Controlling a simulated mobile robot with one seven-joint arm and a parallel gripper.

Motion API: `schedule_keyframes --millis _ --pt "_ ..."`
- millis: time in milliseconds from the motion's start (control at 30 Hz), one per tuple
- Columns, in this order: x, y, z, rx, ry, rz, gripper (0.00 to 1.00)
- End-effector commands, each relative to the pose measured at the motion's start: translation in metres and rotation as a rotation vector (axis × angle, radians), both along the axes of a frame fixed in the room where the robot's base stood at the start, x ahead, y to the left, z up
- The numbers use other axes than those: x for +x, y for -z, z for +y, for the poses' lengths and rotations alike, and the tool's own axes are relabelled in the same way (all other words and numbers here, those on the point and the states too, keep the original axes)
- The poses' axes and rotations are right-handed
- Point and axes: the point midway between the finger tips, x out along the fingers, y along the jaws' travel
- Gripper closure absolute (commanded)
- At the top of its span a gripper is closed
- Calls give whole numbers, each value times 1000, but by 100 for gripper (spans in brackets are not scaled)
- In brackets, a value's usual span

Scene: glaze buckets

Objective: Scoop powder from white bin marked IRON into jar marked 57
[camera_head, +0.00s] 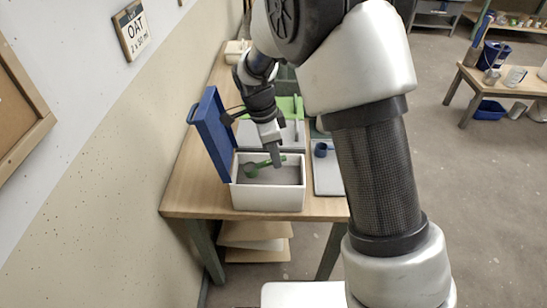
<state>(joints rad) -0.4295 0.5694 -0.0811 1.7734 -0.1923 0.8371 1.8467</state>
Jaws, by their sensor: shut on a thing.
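A white bin (267,199) with grey powder (290,175) inside stands at the near end of the wooden table. Its blue lid (212,135) is open and upright on the left side. I see no IRON marking on the faces in view. I cannot make out the jar marked 57.
A blue cup-like item (321,149) sits on a light tray (328,178) right of the bin. Green and pale things stand behind, partly hidden by my arm. The wall is close on the left. A low bench (510,82) with buckets stands far right across open floor.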

Motion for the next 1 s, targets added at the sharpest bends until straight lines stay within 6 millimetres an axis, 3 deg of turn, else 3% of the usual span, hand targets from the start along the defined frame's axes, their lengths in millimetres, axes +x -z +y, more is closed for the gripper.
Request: schedule_keyframes --millis 133,1000 --pt "0 -13 -1 -10 1 -4 100" --pt "0 -48 -48 162 3 36 100"
